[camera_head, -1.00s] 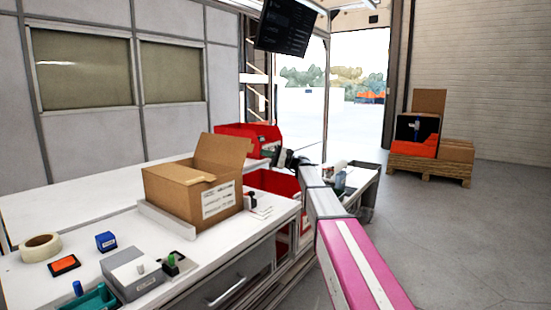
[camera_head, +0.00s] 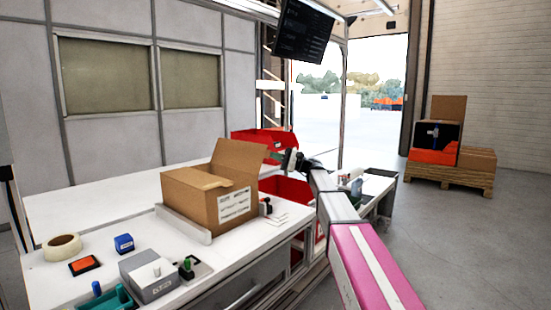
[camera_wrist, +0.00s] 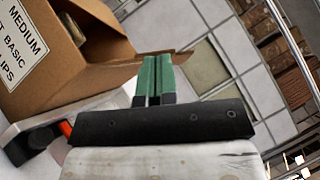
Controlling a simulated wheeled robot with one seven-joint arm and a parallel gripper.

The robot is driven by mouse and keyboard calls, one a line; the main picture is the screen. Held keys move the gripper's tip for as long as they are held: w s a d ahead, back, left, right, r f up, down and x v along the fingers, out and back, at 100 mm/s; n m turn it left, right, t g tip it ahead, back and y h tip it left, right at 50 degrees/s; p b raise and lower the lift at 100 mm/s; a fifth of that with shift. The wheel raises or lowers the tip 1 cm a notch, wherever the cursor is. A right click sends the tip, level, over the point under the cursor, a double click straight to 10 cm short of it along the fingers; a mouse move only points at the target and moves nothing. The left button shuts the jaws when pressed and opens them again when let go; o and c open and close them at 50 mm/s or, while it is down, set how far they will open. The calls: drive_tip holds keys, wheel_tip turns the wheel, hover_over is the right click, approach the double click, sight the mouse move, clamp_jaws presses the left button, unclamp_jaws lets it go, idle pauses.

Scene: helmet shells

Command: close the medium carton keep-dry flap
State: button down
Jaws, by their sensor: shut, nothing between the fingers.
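The medium carton (camera_head: 190,203) is an open brown box with a white label (camera_head: 234,205), standing on the white bench. Its tall flap (camera_head: 238,160) stands raised at the far side, and a smaller flap (camera_head: 217,184) shows at the near side. My gripper (camera_head: 273,158) is just right of the tall flap in the head view. In the wrist view the carton (camera_wrist: 80,72) fills the upper left, its label reading "MEDIUM". My gripper's green fingers (camera_wrist: 155,60) are together and empty, in front of a brown flap edge (camera_wrist: 182,60). I cannot tell whether they touch it.
A low white rail (camera_head: 183,224) runs by the carton's near side. A tape roll (camera_head: 62,248), blue block (camera_head: 124,243), orange pad (camera_head: 84,265) and grey box (camera_head: 148,277) lie at the front left. Red bins (camera_head: 262,142) stand behind.

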drive_tip(key=s+a+r+n+h, duration=0.2)
drive_tip(key=s+a+n+h, duration=0.4)
drive_tip(key=s+n+h, duration=0.2)
drive_tip(key=shift+s+a+f+n+t+h, duration=0.65)
drive_tip(key=shift+s+f+n+t+h, duration=0.15)
drive_tip(key=shift+f+t+h, duration=0.25)
drive_tip(key=shift+s+a+f+n+t+h, duration=0.7)
drive_tip(key=shift+s+f+n+t+h, duration=0.2)
drive_tip(key=shift+f+t, duration=0.2)
drive_tip(key=shift+s+a+f+n+t+h, duration=0.65)
drive_tip(key=shift+s+f+n+t+h, duration=0.1)
drive_tip(key=shift+f+t+h, duration=0.35)
drive_tip(key=shift+f, duration=0.1)
